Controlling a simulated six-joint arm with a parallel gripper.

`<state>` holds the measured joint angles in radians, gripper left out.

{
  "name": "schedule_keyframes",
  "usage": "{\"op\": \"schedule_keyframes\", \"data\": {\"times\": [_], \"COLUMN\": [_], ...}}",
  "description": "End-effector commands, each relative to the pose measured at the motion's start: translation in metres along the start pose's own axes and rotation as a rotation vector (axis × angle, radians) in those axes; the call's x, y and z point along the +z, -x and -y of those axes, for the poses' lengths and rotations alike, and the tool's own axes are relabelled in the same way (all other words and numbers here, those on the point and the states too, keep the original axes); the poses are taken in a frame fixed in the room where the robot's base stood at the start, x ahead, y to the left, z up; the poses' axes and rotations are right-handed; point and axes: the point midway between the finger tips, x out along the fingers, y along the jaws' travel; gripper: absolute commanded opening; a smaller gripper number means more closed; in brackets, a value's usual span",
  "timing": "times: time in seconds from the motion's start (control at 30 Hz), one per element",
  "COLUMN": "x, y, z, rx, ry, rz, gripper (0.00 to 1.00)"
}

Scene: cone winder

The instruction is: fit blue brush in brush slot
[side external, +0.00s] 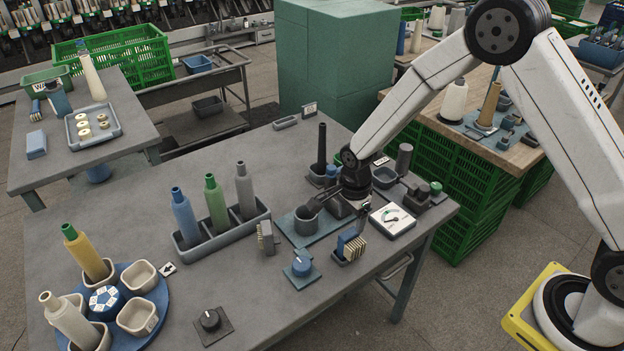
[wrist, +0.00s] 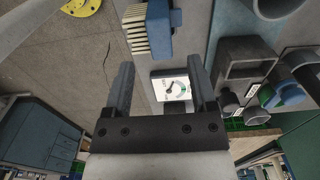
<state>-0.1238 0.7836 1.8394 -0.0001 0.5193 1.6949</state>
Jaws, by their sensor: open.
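The blue brush (side external: 351,244), with cream bristles, stands at the front edge of the grey table, bristles toward the right. Its lower end is at a small dark holder (side external: 337,262), which looks like the brush slot; I cannot tell how deep it sits. In the wrist view the blue brush (wrist: 159,28) is at the top, ahead of my fingers and apart from them. My gripper (wrist: 162,70) is open with nothing between its fingers. In the side view my gripper (side external: 362,206) is small and dark, just behind the brush.
A white dial gauge (side external: 393,219) lies right of the brush; it also shows in the wrist view (wrist: 171,88). A grey-backed brush (side external: 266,238) stands farther left. Bottles stand in a tray (side external: 222,236).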

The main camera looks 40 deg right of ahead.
Motion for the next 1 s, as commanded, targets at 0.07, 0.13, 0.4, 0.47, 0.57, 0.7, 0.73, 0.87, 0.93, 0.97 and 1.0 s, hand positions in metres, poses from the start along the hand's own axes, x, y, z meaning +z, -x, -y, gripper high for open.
{"op": "schedule_keyframes", "data": {"times": [0.07,0.13,0.4,0.47,0.57,0.7,0.73,0.87,0.93,0.97,1.0], "x": [0.0,0.0,0.0,0.0,0.0,0.0,-0.001,-0.003,-0.005,-0.006,-0.008], "y": [0.003,0.004,0.004,0.004,0.004,0.005,0.005,0.013,0.019,0.023,0.028], "z": [0.0,0.0,0.0,0.0,0.0,0.0,-0.001,-0.004,-0.008,-0.01,-0.012], "rx": [-0.001,-0.001,-0.001,-0.001,-0.001,-0.002,-0.003,-0.011,-0.019,-0.024,-0.031], "ry": [0.0,0.0,0.0,0.0,0.0,0.007,0.013,0.064,0.116,0.143,0.183], "rz": [0.0,0.0,0.0,0.0,0.0,0.0,0.0,0.001,0.001,0.001,0.001], "gripper": [0.73,0.73,0.73,0.73,0.73,0.73,0.73,0.73,0.73,0.73,0.73]}}
